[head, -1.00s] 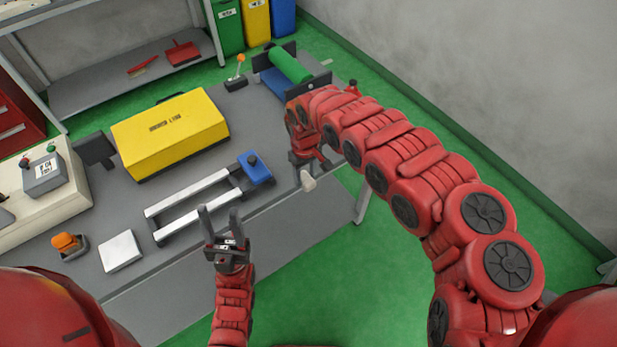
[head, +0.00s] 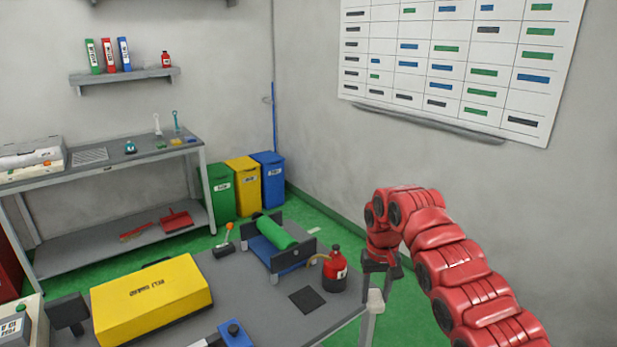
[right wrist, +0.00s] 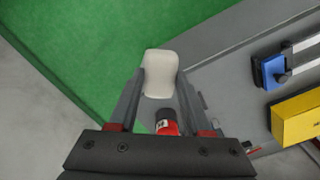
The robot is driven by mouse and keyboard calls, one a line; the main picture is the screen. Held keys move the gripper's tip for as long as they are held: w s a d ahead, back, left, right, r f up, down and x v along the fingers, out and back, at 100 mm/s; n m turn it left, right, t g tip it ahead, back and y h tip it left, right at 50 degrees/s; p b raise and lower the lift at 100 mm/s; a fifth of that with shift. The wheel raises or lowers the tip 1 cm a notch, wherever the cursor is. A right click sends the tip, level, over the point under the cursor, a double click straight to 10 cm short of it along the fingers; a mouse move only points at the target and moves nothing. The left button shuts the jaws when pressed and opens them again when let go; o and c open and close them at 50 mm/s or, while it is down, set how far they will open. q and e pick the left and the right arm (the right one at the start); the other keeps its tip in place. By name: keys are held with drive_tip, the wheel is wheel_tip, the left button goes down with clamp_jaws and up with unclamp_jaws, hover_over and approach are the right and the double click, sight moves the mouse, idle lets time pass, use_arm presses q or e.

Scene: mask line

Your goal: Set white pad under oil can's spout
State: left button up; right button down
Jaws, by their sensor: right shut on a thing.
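The oil can (head: 335,272) is red with a dark cap and a pale label. It stands upright on the table near its right edge, its thin spout pointing left. A dark square (head: 307,299) lies flat on the table by the spout. My right gripper (head: 374,279) is shut on the off-white pad (head: 376,302), which hangs below it near the table's right edge, apart from the can. In the right wrist view the pad (right wrist: 160,73) sits between the fingers, and part of the can (right wrist: 166,126) shows behind them. My left gripper is out of view.
A stand with a green roller (head: 277,232) is behind the can, close to it. A lever (head: 226,243), a yellow case (head: 151,297) and a blue block (head: 234,333) are to the left. The table (head: 260,302) is bare around the dark square.

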drive_tip(key=shift+s+d+r, duration=0.15)
drive_tip(key=shift+d+r, duration=0.4)
drive_tip(key=shift+d, duration=0.15)
idle(0.4)
